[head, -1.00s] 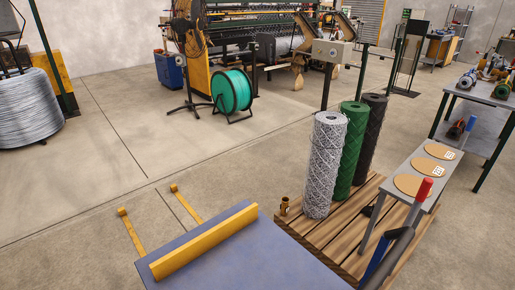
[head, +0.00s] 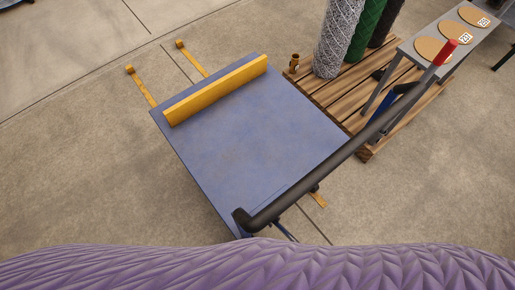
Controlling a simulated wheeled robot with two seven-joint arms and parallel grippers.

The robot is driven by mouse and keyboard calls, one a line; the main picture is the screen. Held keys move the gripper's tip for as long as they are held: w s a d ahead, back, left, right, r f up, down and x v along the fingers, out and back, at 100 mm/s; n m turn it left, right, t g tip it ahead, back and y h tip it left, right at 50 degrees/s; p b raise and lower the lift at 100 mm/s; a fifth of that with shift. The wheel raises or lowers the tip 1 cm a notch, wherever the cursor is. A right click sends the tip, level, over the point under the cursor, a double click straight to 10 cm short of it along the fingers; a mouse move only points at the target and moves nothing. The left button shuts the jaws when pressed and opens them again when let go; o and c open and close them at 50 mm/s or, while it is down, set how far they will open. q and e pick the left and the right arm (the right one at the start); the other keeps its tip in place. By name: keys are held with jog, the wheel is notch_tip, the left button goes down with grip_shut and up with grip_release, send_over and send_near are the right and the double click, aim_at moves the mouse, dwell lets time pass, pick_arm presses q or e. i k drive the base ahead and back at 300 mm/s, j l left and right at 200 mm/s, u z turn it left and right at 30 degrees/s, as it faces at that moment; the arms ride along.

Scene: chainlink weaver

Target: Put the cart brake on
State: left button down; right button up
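The cart has a blue flat deck (head: 240,135) with a yellow raised bar (head: 217,90) across its far end. Its black push handle (head: 330,170) runs diagonally from the near end of the deck up to the right. A lever with a red grip (head: 446,53) stands up at the right end of the handle, apparently the brake lever. Its lower part is hidden. The cart's wheels are hidden under the deck. Neither of my grippers is in view.
A wooden pallet (head: 330,98) right of the cart bears mesh rolls: silver (head: 340,38), green (head: 368,30) and dark. A grey bench (head: 455,38) with round tan discs stands there. A purple ridged surface (head: 250,268) fills the bottom edge. Floor left of the cart is clear.

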aim_at(277, 224)
jog(key=k+l+z, duration=0.1)
jog(key=k, duration=0.4)
jog(key=k+l+z, duration=0.15)
jog(key=k+l, duration=0.15)
jog(key=k, duration=0.15)
jog(key=i+l+u, duration=0.3)
jog(key=k+j, duration=0.1)
